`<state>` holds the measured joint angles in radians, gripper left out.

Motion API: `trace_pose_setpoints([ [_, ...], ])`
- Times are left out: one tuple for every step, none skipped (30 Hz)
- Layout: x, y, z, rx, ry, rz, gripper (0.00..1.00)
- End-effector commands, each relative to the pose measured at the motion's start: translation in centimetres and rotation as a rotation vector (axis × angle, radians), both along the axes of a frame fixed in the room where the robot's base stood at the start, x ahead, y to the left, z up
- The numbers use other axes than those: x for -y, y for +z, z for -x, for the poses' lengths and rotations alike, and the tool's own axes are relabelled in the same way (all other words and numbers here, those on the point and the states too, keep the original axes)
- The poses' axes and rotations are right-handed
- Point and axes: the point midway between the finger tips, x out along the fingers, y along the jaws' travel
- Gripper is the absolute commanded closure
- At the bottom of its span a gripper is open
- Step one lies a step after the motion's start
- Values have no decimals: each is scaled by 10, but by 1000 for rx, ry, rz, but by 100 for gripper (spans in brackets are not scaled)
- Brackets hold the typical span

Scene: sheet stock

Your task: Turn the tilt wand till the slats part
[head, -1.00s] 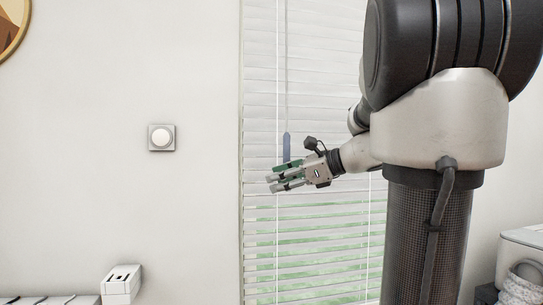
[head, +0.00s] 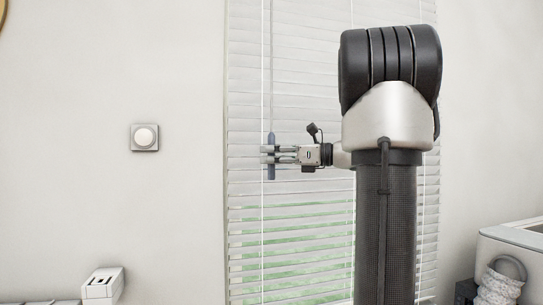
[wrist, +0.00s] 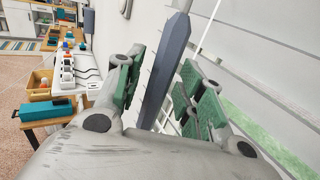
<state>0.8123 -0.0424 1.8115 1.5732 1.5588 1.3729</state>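The tilt wand hangs in front of the window blind (head: 310,95) near its left edge. Its thin rod leads down to a blue-grey handle (head: 271,172). My gripper (head: 266,154) reaches in level from the right at the handle. In the wrist view the handle (wrist: 168,65) stands between the green finger pads, with a visible gap on the left side; contact on the right is unclear. My gripper is open. The upper slats look closed, while green shows through between the lower slats.
A round wall knob on a square plate (head: 145,138) is left of the window. The wrist view shows a bench with a teal box (wrist: 46,110). White cords hang along the blind.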

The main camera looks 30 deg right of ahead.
Motion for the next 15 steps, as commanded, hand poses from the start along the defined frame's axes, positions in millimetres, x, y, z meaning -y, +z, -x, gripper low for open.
trace_pose_setpoints([
  [-2, 0, -1, 0, 1, 0, 62],
  [-2, 0, -1, 0, 1, 0, 62],
  [-2, 0, -2, 0, 1, 0, 62],
  [-2, 0, -2, 0, 1, 0, 62],
  [-2, 0, -2, 0, 0, 0, 62],
  [-2, 0, -2, 0, 0, 0, 62],
  [-2, 0, -2, 0, 0, 0, 62],
  [-2, 0, -2, 0, 0, 0, 62],
  [-2, 0, -2, 0, 0, 0, 69],
  [-2, 0, -2, 0, 0, 0, 74],
  [-2, 0, -1, 0, 0, 0, 80],
  [-2, 0, -1, 0, 0, 0, 87],
  [-2, 0, -1, 0, 0, 0, 93],
  [-2, 0, -1, 0, 0, 0, 98],
  [-2, 0, -1, 0, 0, 0, 100],
])
